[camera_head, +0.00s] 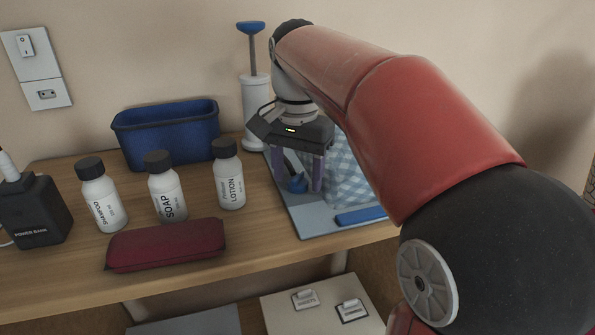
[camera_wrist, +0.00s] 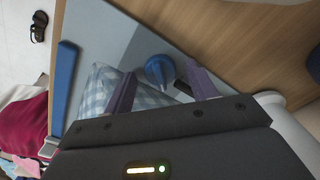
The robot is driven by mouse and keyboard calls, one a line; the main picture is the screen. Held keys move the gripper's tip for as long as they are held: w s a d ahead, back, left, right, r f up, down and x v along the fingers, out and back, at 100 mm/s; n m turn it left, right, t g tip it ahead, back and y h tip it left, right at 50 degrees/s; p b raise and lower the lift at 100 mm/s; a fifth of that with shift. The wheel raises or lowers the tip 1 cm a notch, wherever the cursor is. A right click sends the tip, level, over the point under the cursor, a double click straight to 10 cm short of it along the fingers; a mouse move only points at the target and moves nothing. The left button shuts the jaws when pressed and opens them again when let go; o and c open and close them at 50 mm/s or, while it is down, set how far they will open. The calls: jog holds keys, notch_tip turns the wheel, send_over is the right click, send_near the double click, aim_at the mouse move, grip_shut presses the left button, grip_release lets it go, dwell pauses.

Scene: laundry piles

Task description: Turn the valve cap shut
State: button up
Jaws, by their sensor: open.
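The blue valve cap (camera_head: 297,184) sits at the near left of a blue-and-white checked bag (camera_head: 346,172), which lies on a grey-blue board (camera_head: 312,222) on the table. In the wrist view the round cap (camera_wrist: 159,69) shows a raised ridge across its top. My gripper (camera_head: 298,190) is over the cap, pointing down, with its purple fingers apart on either side of it. In the wrist view the gripper (camera_wrist: 161,73) also frames the cap, with gaps visible. I cannot tell whether either finger touches it. The gripper body hides part of the bag.
A white pump (camera_head: 256,105) with a blue handle stands behind the gripper. Left are a blue bin (camera_head: 168,135), shampoo (camera_head: 101,199), soap (camera_head: 166,190) and lotion (camera_head: 229,177) bottles, a maroon pouch (camera_head: 167,245) and a power bank (camera_head: 35,212). A blue strip (camera_head: 360,216) lies on the board's front right.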

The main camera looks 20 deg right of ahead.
aim_at(298, 175)
jog(key=c, duration=1)
jog(key=shift+r+n+p, duration=0.15)
jog(key=shift+n+p, duration=0.15)
jog(key=shift+p, duration=0.05)
jog(key=shift+n, duration=0.4)
jog(key=o, duration=1)
jog(key=shift+r, duration=3.8)
jog(key=shift+c, duration=0.3)
